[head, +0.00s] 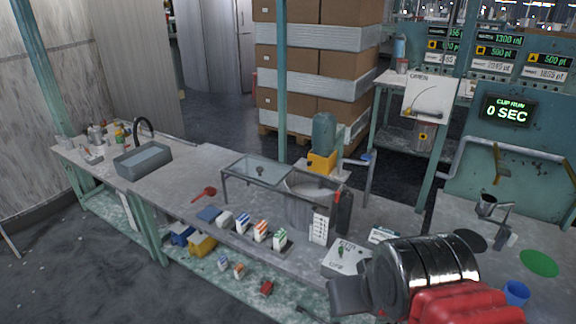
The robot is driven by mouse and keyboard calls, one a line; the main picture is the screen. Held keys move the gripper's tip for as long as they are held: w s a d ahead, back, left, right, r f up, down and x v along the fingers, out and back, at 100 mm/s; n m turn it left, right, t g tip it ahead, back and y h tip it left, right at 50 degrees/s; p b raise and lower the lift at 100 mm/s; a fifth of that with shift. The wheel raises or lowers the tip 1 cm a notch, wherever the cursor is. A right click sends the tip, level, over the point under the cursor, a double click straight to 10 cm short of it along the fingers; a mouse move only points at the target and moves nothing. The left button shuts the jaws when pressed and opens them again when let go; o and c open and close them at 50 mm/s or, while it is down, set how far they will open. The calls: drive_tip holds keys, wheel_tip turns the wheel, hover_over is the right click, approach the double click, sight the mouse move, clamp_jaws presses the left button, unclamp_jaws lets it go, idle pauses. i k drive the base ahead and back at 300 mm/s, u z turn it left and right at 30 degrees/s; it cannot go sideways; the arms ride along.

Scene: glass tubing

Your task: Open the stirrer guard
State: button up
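A stirrer with a green motor (324,133) and yellow housing (321,162) stands at the back of the bench, behind a round metal vessel (305,211). The vessel's top looks pale and is partly covered by other parts. A flat glass panel (247,166) in a dark frame, with a small dark knob (260,171), sits on thin legs left of the vessel. I cannot tell which part is the guard or how it is hinged. My gripper (347,296) is at the front right, well apart from the stirrer; its fingertips are not clear and nothing shows held.
Several small cartons (261,231) line the bench's front edge. A white control box (347,257) lies between my gripper and the vessel. A red scoop (204,194) and a sink (143,160) are left. A blue cup (516,292) and green disc (539,263) are right.

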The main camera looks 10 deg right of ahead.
sight(322, 168)
drive_tip(key=u, duration=0.75)
drive_tip(key=i, duration=1.15)
drive_tip(key=u, duration=0.1)
